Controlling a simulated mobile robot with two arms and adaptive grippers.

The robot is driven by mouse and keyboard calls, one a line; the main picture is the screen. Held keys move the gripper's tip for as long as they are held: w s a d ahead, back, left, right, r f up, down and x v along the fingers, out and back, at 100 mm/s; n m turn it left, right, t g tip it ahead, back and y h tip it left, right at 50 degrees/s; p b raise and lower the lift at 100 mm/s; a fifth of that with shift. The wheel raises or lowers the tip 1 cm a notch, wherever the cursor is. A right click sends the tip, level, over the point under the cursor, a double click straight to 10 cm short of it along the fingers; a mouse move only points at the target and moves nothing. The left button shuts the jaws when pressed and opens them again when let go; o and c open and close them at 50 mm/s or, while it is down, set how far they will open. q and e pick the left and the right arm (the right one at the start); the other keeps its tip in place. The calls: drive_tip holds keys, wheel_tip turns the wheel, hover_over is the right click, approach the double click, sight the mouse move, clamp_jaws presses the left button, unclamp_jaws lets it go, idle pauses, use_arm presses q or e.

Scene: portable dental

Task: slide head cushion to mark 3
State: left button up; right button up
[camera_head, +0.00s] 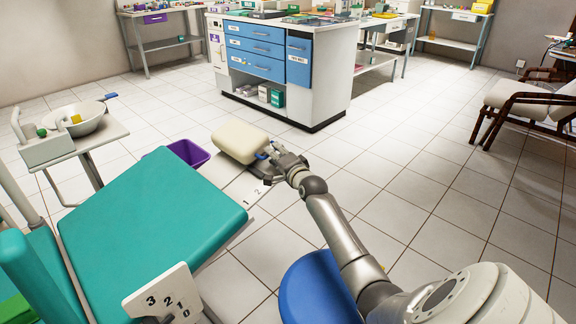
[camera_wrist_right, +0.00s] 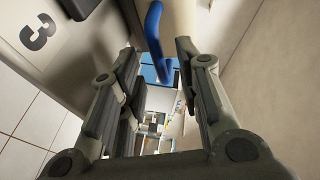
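The cream head cushion (camera_head: 240,140) sits at the far end of a pale rail plate (camera_head: 232,185) beyond the teal chair backrest (camera_head: 150,215). The marks 1 and 2 show on this plate in the head view. A black 3 shows on a plate (camera_wrist_right: 62,45) in the right wrist view. A blue lever (camera_wrist_right: 153,38) is beside the cushion, whose cream side shows at the top of the wrist view (camera_wrist_right: 183,14). My right gripper (camera_head: 275,157) is at the cushion's right side, fingers apart, with the lever between or just beyond them; contact is unclear. My left gripper is out of view.
A purple bin (camera_head: 188,152) stands left of the cushion. A plate numbered 3 2 1 0 (camera_head: 160,290) is at the chair's near side. A blue round seat (camera_head: 315,288) lies below my right arm. A cabinet (camera_head: 270,60) stands behind, with clear floor between.

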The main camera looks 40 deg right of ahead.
drive_tip(key=v, duration=1)
drive_tip(key=shift+s, duration=0.15)
